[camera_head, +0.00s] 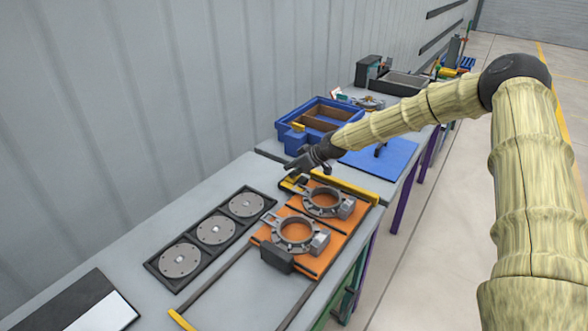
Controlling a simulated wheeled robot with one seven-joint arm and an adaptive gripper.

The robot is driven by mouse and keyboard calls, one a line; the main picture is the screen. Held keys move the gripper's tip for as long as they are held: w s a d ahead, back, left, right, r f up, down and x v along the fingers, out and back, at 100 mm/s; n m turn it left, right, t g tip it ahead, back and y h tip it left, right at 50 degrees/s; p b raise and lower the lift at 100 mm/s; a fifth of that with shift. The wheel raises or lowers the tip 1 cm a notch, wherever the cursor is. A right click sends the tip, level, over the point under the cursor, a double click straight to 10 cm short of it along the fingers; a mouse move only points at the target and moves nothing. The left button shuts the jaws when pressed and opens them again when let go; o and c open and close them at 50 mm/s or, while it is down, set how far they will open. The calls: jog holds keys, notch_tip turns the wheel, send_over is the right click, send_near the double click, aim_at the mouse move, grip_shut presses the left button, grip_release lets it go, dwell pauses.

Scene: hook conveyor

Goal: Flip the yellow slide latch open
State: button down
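My gripper (299,168) is dark and reaches in from the right, above the far end of the near bench. Its fingers are small in the view, and I cannot tell whether they are open or shut. A yellow piece (290,184) lies just below the fingertips, by the far left corner of the orange fixture plates (336,243). A yellow bar (346,189) runs along the far edge of these plates. I cannot tell which yellow part is the slide latch, or whether the gripper touches it. Two grey clamp rings (294,248) sit on the orange plates.
A black tray (152,268) with three round metal discs lies left of the plates. Dark rails (217,284) run toward a yellow strip (182,320) at the near end. A blue bin (283,134) and blue mat (388,158) are on the bench behind. A grey wall borders the left.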

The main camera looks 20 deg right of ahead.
aim_at(293, 180)
jog(key=shift+s+f, duration=0.2)
jog(key=shift+f, duration=0.1)
jog(key=r, duration=0.1)
jog(key=r+p, duration=0.2)
jog(key=r, duration=0.1)
jog(key=shift+a, duration=0.25)
jog(key=shift+s+d+r+b, duration=0.1)
jog(key=shift+s+r+b, duration=0.45)
jog(key=shift+r, duration=0.2)
jog(key=b+v, duration=0.2)
jog(key=v, duration=0.6)
jog(key=shift+s+a, duration=0.25)
jog(key=shift+s, duration=0.15)
jog(key=shift+r, duration=0.1)
